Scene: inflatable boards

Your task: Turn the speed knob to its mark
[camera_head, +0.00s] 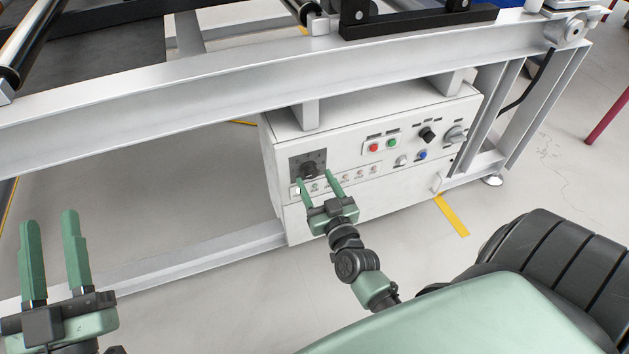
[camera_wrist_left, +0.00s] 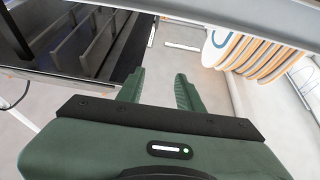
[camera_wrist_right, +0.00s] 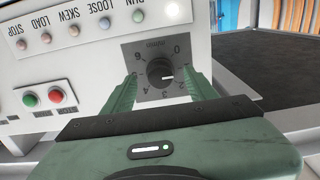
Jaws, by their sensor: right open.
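The speed knob (camera_wrist_right: 155,70) is a round black knob with a white pointer line, on a square grey dial plate (camera_wrist_right: 148,46) with numbers around it. In the right wrist view the pointer aims to the right and slightly down. A separate target mark cannot be made out. In the head view the knob (camera_head: 309,168) is at the left of the control box front. My right gripper (camera_wrist_right: 161,78) is open, its fingers on either side of the knob in view; contact cannot be told. My left gripper (camera_head: 50,218) is open and empty, far left of the box.
The white control box (camera_head: 348,139) also carries red and green buttons (camera_head: 382,145), a black selector (camera_head: 427,135), a grey rotary switch (camera_head: 455,135) and a row of small lamps. A pale steel beam (camera_head: 220,85) runs above it.

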